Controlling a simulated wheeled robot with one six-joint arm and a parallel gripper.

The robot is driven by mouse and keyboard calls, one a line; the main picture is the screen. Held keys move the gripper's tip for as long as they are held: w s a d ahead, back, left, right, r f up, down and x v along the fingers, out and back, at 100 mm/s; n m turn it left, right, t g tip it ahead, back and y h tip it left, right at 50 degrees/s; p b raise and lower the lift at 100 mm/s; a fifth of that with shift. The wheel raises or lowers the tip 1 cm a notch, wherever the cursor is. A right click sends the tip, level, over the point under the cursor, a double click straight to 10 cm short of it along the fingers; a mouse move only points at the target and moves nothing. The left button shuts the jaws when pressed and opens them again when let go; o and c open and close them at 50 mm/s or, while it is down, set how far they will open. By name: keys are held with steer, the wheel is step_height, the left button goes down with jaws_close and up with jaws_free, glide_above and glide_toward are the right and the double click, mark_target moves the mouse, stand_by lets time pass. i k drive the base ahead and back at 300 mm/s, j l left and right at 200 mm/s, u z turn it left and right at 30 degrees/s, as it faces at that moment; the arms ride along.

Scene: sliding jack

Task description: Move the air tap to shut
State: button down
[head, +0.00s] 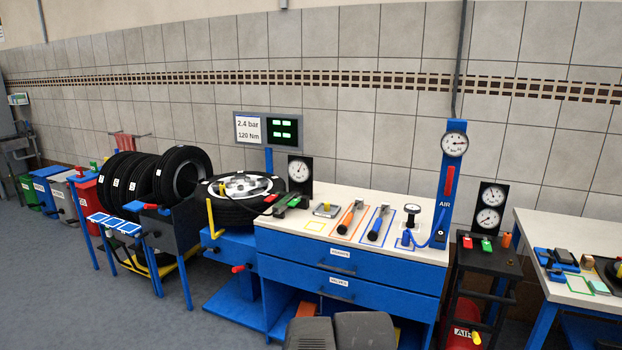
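The blue post (454,150) marked AIR stands at the right end of the blue workbench, against the tiled wall. A red lever (449,180) sits upright on its front, in line with the post, and looks like the air tap. A round white gauge (454,144) is above the lever. A blue hose (425,243) runs from low on the post to the bench top. Lower right, a red tank (462,336) marked AIR shows a small yellow handle (476,338). My gripper is not in view.
The bench top (380,197) holds tools in outlined places. A black stand (488,262) with coloured levers and two gauges is right of the post. Another table (560,230) stands far right. Dark grey rounded shapes cover the bottom middle. Floor (120,310) is clear at left.

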mark_target(450, 171)
steer(key=i+j, duration=0.25)
steer(key=i, duration=0.15)
steer(key=i+j, duration=0.3)
steer(key=i+j+u, duration=0.15)
